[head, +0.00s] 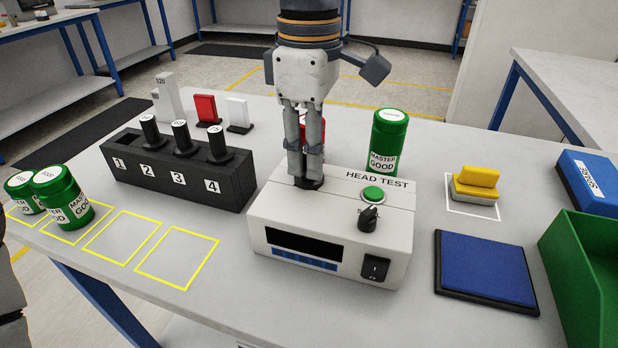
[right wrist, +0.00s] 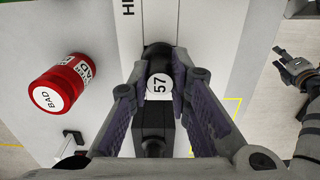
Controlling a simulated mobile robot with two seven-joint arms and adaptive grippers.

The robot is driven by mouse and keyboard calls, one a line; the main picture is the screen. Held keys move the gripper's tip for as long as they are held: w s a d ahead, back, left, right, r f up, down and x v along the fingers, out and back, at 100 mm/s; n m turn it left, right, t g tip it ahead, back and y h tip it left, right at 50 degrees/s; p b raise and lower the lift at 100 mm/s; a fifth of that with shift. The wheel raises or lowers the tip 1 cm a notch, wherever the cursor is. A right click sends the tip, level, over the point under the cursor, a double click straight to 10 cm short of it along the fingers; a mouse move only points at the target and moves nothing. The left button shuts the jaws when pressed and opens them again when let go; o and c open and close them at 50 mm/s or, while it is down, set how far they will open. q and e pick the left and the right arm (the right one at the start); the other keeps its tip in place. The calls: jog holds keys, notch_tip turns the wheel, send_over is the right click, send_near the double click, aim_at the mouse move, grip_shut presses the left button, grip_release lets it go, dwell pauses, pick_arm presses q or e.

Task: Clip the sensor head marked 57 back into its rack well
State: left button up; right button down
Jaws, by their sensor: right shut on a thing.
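The sensor head marked 57 (right wrist: 159,87) is between the fingers of my right gripper (head: 306,172), which is shut on it. The head's dark lower end (head: 308,184) is at the top of the white HEAD TEST box (head: 285,212); I cannot tell whether it is seated or just above. The black rack (head: 180,180) has wells numbered 1 to 4. Black heads stand at wells 2 (head: 150,131), 3 (head: 182,139) and 4 (head: 217,146). Well 1 (head: 124,136) looks empty. My left gripper (right wrist: 281,60) shows small in the right wrist view, its fingers apart.
A green MASTER GOOD can (head: 388,145) stands behind the box. A red BAD can (right wrist: 68,86) stands beside it, mostly hidden in the head view. Red (head: 206,109) and white (head: 238,113) stands are behind the rack. Green cans (head: 62,195) are at left. Two yellow squares are clear.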

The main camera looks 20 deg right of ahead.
jog(key=shift+r, duration=1.1)
dwell(0.3)
jog(key=shift+r, duration=3.15)
